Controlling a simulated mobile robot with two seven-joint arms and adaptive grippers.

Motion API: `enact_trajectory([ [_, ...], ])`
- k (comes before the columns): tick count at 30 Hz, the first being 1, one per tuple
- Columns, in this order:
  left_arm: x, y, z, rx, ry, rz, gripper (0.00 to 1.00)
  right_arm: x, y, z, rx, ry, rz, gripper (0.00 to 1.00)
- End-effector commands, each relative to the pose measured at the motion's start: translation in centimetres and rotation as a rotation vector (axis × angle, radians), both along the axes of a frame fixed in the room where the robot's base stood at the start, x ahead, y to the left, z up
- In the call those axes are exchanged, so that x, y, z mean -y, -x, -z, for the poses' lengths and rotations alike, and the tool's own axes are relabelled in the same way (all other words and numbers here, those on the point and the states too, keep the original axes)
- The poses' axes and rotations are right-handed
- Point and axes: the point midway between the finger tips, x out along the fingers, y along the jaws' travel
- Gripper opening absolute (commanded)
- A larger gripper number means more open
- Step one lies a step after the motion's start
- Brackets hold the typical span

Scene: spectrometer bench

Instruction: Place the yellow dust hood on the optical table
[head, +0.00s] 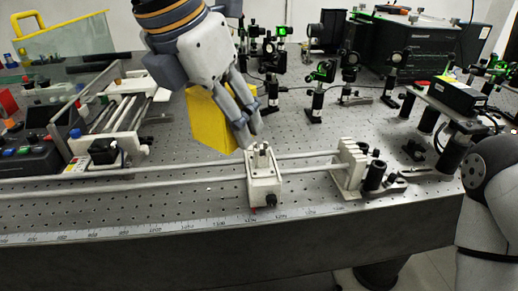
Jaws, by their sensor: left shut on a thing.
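The yellow dust hood (208,120) is a boxy yellow piece, held slightly tilted over the optical table (330,225). My left gripper (250,140) comes down from the top, its fingers at the right side of the hood. It is shut on the hood, and its fingers and palm cover the hood's upper right part. I cannot tell whether the hood's lower edge touches the table. My right gripper is not in view; only part of my right arm shows at the right edge.
A rail with a white carriage (264,188) and an end block (349,166) runs along the table's front. Several optics on posts (317,100) stand behind and to the right. A black box (455,96) stands at the right. Perforated surface is bare right of the hood.

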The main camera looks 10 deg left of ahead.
Motion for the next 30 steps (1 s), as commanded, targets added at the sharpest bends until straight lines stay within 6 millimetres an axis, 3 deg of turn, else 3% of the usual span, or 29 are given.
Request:
enact_trajectory([
  [9, -3.1, -8.7, 4.9, -0.01, 0.0, -0.003, 0.29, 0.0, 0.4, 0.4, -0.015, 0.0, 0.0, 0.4],
  [12, -3.7, -10.2, 7.2, -0.013, -0.002, 0.0, 0.29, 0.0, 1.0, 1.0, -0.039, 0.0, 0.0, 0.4],
  [17, -4.1, -11.6, 8.7, -0.009, -0.001, 0.0, 0.29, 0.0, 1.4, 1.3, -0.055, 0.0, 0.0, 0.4],
  [20, -4.7, -13.0, 10.7, -0.012, -0.002, -0.002, 0.29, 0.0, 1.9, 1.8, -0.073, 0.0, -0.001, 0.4],
  [24, -4.6, -12.8, 12.6, -0.002, -0.002, 0.002, 0.29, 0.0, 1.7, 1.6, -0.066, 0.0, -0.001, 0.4],
  [30, -4.6, -12.7, 12.8, 0.001, -0.001, 0.001, 0.29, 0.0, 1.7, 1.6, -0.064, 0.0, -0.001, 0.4],
])
